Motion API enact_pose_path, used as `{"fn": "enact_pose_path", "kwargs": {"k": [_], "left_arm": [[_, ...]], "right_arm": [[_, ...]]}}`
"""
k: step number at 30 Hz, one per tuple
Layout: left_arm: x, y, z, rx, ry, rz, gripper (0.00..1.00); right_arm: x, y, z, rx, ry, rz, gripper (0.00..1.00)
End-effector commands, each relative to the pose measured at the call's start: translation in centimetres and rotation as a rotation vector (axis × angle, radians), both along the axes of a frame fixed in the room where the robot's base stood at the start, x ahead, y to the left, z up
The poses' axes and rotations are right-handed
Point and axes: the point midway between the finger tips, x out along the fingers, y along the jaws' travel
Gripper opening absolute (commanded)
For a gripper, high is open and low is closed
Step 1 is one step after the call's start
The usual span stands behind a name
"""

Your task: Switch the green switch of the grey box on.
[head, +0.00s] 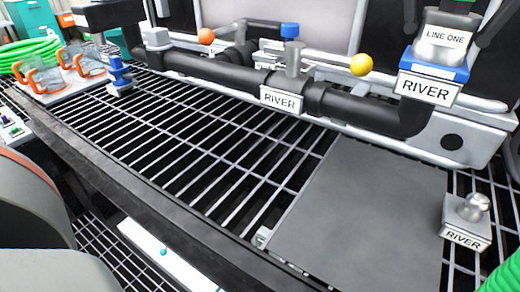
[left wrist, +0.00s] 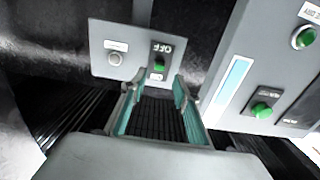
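In the left wrist view a grey box (left wrist: 112,62) stands ahead of my left gripper. It carries a green switch (left wrist: 159,66) on a dark plate with the word OFF above it, and a round pale button to the left. My left gripper (left wrist: 156,90) is open and empty, its two teal-lined fingers apart just below the switch in the picture. I cannot tell whether the fingertips touch the box. The switch's exact position is too small to tell. My right gripper is in neither view.
A larger pale box (left wrist: 235,75) with green knobs (left wrist: 262,109) stands close on the right. In the head view a black pipe (head: 230,72) runs behind the grating (head: 200,140). A grey plate (head: 365,210) lies at right; orange-handled jugs (head: 40,78) stand at left.

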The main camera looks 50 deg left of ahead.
Motion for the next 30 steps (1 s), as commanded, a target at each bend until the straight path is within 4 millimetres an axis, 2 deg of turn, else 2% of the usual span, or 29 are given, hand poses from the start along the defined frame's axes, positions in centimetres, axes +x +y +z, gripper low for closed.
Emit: {"fn": "enact_pose_path", "kwargs": {"k": [5,12,18,29,30], "left_arm": [[1.6,0.2,0.2,-0.001,-0.010,-0.003,0.31],[5.1,1.1,0.1,0.000,-0.006,-0.003,0.31],[7.1,1.6,0.0,-0.001,-0.004,-0.003,0.31],[7.7,1.7,0.2,-0.002,-0.006,-0.002,0.31],[7.7,1.7,0.2,-0.002,-0.006,-0.002,0.20]], "right_arm": [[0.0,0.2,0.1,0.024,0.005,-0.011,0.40],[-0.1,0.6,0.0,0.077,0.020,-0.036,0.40],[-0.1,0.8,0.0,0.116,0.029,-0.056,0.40],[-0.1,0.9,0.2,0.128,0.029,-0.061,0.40],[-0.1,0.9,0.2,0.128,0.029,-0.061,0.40]]}}
